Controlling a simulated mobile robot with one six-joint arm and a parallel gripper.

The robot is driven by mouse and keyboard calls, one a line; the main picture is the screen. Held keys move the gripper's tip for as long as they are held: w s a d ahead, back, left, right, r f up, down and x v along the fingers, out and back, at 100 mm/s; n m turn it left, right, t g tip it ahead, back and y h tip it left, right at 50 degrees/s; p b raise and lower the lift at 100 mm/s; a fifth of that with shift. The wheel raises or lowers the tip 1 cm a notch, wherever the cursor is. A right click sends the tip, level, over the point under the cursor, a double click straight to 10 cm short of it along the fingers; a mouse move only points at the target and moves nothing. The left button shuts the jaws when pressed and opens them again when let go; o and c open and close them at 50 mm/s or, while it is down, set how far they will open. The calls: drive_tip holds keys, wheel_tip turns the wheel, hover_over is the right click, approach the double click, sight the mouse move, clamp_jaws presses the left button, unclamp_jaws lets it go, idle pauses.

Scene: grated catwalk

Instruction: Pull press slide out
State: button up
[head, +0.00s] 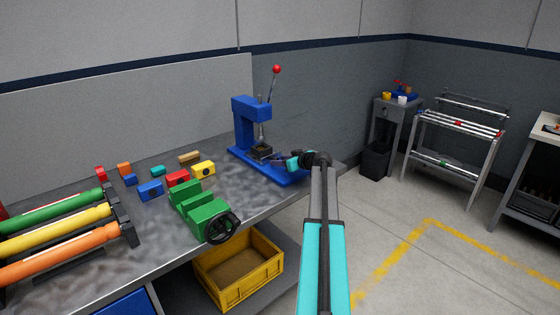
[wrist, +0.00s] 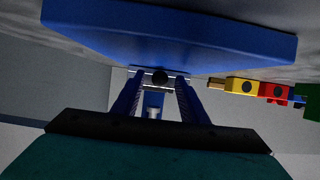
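The blue press (head: 252,108) stands on the bench, with a red-knobbed lever raised. Its slide (head: 260,151) is a dark block low on the press base, under the ram. My gripper (head: 280,160) reaches in from the right, just above the blue base, close to the slide. In the wrist view the picture looks upside down, with the blue base (wrist: 180,35) at the top. Gaps show on both sides of the knob. The slide behind it is mostly hidden.
A green vise (head: 205,215) and several coloured blocks (head: 178,179) lie left of the press. Coloured rollers (head: 60,235) fill the bench's left end. A yellow crate (head: 238,270) sits below. The floor right of the bench is clear.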

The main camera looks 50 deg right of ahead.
drive_tip(key=shift+w, duration=0.15)
clamp_jaws()
